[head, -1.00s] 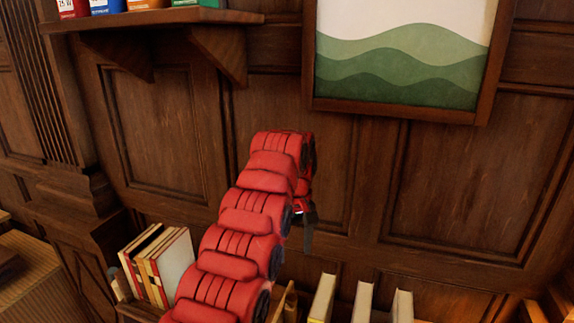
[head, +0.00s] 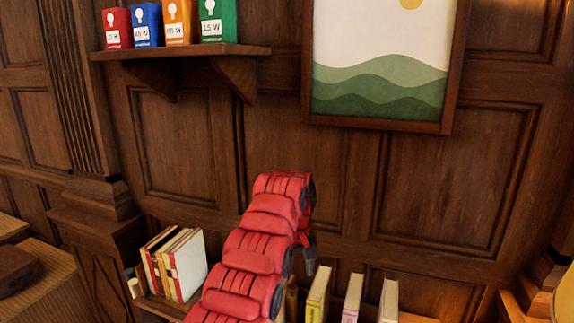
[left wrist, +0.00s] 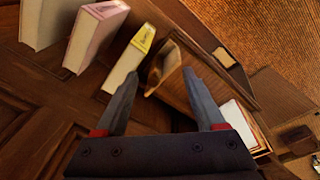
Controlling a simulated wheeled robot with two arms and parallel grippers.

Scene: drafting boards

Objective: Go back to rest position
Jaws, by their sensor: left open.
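My left arm shows in the head view as a red padded arm rising from the bottom and bending down at its top. My left gripper (head: 309,258) hangs at its end, small and partly hidden behind the arm, in front of the wall panelling. In the left wrist view the two fingers of my left gripper (left wrist: 160,100) stand well apart with nothing between them. They point toward a shelf with books. My right gripper is in neither view.
Books stand on a low shelf: a leaning group (head: 175,265) at left, and a yellow-labelled book (head: 318,290) among others at right. Above, a wall shelf (head: 180,52) holds several coloured bulb boxes. A framed hill picture (head: 380,90) hangs on the panelled wall.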

